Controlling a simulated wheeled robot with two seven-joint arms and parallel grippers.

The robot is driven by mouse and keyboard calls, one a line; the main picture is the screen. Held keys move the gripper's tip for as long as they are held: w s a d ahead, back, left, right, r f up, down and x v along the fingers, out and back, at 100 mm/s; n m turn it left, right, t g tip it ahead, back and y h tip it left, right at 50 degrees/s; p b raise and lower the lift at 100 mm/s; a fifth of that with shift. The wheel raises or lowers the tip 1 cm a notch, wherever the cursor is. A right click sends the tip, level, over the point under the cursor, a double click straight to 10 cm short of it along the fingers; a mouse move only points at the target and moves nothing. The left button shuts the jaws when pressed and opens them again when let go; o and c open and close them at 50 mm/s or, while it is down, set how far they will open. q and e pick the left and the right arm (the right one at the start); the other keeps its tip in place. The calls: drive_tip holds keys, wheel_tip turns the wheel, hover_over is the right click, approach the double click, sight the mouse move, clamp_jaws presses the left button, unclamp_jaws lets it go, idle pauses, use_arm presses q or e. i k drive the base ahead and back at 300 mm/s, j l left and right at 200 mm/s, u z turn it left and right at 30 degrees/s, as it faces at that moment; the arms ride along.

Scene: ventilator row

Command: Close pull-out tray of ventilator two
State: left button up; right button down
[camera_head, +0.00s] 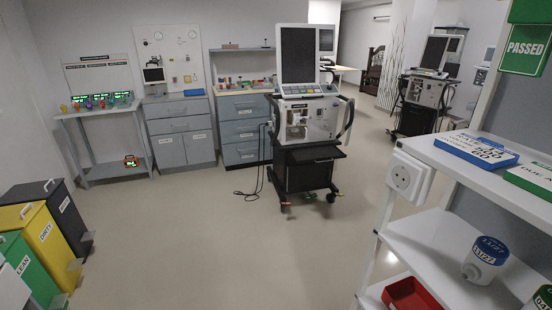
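A ventilator (307,118) on a dark wheeled cart stands in the middle of the room, with a large dark screen on top. A flat black pull-out tray (318,153) juts out below its white body, above a dark lower cabinet. A second ventilator (424,92) of similar look stands farther back at the right. Its own tray is too small to make out clearly. I cannot read any number on either ventilator. Neither of my grippers is in view.
Open floor (215,240) lies between me and the middle ventilator. A white shelf unit (435,240) is close at the right. Black, yellow and green bins (42,230) stand at the left. Cabinets (180,135) and a side table (85,115) line the back wall. A cable lies beside the middle cart.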

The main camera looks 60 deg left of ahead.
sight(327, 154)
drive_tip(key=u, duration=1.6)
drive_tip(key=i+j, duration=0.35)
drive_tip(key=i, duration=0.15)
drive_tip(key=i+j+u, duration=0.1)
drive_tip(key=i+j, duration=0.6)
drive_tip(key=i, duration=0.3)
drive_tip(key=i+u, duration=0.1)
drive_tip(key=i, duration=0.55)
drive_tip(key=i+l, duration=0.2)
drive_tip(key=i, duration=0.45)
drive_tip(key=i+j+u, duration=0.05)
